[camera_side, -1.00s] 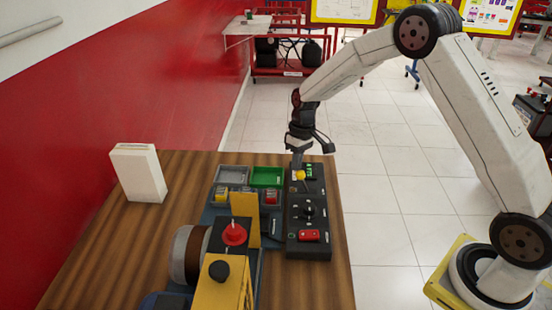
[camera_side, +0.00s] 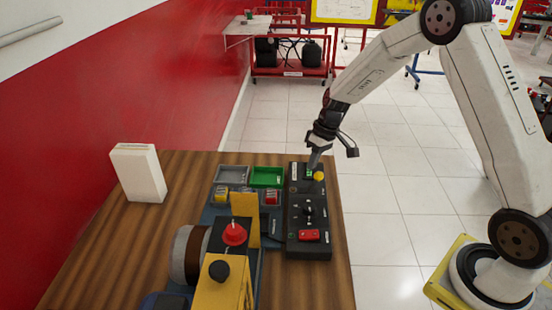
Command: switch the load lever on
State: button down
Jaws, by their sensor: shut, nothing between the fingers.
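The load lever has a yellow ball knob (camera_side: 319,176) at the far end of the black control panel (camera_side: 309,257). The knob sits toward the panel's right edge. My gripper (camera_side: 312,168) is shut and empty, its tips low over the panel just left of the knob. It looks very close to the knob; I cannot tell if they touch. The lever's stem is too small to make out.
The panel also carries a black rotary knob (camera_side: 308,210) and a red switch (camera_side: 309,235). Left of it stand a green tray (camera_side: 266,176), a grey tray (camera_side: 231,174) and a yellow machine with a red knob (camera_side: 234,233). A white box (camera_side: 138,173) stands farther left.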

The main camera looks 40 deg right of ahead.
jog(key=shift+r, duration=0.15)
jog(key=shift+r, duration=0.65)
jog(key=shift+w, duration=0.15)
jog(key=d+r, duration=0.6)
jog(key=r, duration=0.3)
jog(key=shift+s+d+r, duration=0.15)
jog(key=shift+s+r, duration=0.1)
jog(key=shift+r, duration=0.15)
dwell(0.5)
